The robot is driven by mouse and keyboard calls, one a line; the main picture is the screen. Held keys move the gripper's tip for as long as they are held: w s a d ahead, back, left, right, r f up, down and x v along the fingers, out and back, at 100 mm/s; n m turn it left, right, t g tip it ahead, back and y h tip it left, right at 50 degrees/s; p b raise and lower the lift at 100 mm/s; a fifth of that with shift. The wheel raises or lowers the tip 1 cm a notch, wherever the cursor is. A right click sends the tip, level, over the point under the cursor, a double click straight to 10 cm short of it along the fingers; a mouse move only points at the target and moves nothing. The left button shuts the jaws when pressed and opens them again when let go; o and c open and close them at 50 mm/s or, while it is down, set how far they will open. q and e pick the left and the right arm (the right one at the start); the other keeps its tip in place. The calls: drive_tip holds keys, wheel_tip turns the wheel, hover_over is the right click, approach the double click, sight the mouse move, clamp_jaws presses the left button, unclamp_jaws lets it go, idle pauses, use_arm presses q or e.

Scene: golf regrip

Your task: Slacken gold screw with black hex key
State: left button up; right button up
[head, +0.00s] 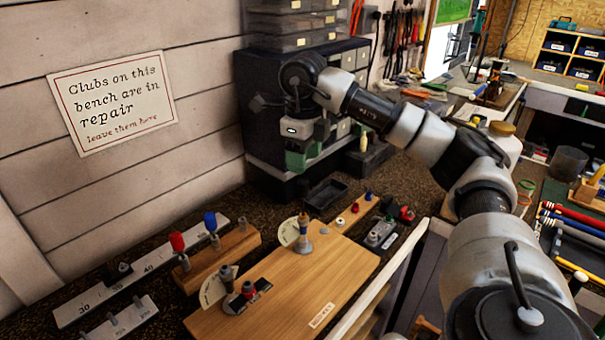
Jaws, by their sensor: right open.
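A gold-topped screw (304,218) stands upright on a grey post on the wooden board (300,285), with a pale dial behind it. A second post with a grey top (227,273) stands at the board's left, beside another dial. I cannot single out the black hex key with certainty; a wooden block (222,258) holds upright red-topped (178,242) and blue-topped (211,222) tools. My right gripper (298,158) hangs above the back of the bench, behind the gold screw and apart from it, with green fingertips. It is open and looks empty. My left gripper is out of view.
A black drawer cabinet (265,105) stands close behind my right gripper. A small black tray (326,193) lies below it. A long white scale (85,298) lies at left. Small coloured parts (382,232) sit right of the board. The board's front is mostly clear.

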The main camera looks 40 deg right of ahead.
sight(304, 180)
wheel_tip(304, 180, down, 8)
drive_tip(key=shift+f+p, duration=0.2)
drive_tip(key=shift+p, duration=0.7)
clamp_jaws()
drive_tip(key=n, duration=0.4)
drive_tip(key=shift+b, duration=0.35)
drive_tip(key=c, duration=0.8)
unclamp_jaws()
drive_tip(key=shift+c, duration=1)
drive_tip(key=shift+r+p, duration=1.15)
drive_tip(key=shift+r, duration=0.4)
